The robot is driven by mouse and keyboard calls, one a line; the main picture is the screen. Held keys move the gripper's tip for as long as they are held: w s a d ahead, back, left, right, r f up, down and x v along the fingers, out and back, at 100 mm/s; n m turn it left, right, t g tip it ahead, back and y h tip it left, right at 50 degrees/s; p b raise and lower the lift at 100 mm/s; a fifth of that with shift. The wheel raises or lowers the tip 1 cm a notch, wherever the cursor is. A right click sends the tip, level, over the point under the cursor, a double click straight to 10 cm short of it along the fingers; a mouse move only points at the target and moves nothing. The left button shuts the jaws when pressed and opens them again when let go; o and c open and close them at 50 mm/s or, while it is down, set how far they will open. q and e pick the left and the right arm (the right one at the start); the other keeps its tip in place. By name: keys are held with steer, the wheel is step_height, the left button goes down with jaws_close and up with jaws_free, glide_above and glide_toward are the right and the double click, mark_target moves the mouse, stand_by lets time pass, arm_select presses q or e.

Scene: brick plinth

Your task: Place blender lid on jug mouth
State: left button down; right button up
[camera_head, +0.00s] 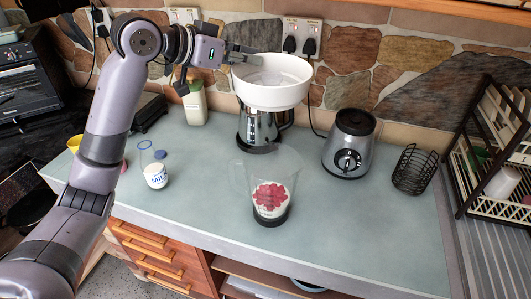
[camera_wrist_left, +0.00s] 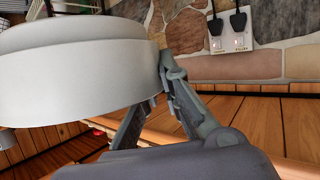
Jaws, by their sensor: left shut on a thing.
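The white round blender lid (camera_head: 272,97) hangs in the air above the counter, its dished inside facing up. My left gripper (camera_head: 240,54) is shut on the lid's left rim. In the left wrist view the lid (camera_wrist_left: 75,80) fills the left side, with the gripper fingers (camera_wrist_left: 162,88) at its edge. The clear jug (camera_head: 238,178) stands upright on the counter, below and apart from the lid. It has a dark base and red and white contents or print low down. Its upper part is faint, so the mouth's edge is hard to see. My right gripper is out of view.
A metal kettle (camera_head: 250,133) stands behind the jug, partly hidden by the lid. A blender base (camera_head: 349,150) and black wire basket (camera_head: 412,170) stand to the right. A milk jar (camera_head: 155,178) is at left, a green-white bottle (camera_head: 193,104) behind. The front right counter is clear.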

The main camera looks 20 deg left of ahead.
arm_select(q)
step_height(320, 180, down, 19)
steer(key=p, duration=0.3)
steer(key=shift+f, duration=0.2)
steer(key=c, duration=2.2)
jaws_free()
steer(key=shift+f, duration=0.1)
steer(key=o, duration=0.4)
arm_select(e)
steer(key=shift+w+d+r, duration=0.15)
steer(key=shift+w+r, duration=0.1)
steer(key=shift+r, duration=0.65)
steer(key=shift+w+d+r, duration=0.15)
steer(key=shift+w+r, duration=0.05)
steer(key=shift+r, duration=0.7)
arm_select(q)
steer(key=shift+b+v, duration=1.7)
steer(key=shift+v, duration=4.25)
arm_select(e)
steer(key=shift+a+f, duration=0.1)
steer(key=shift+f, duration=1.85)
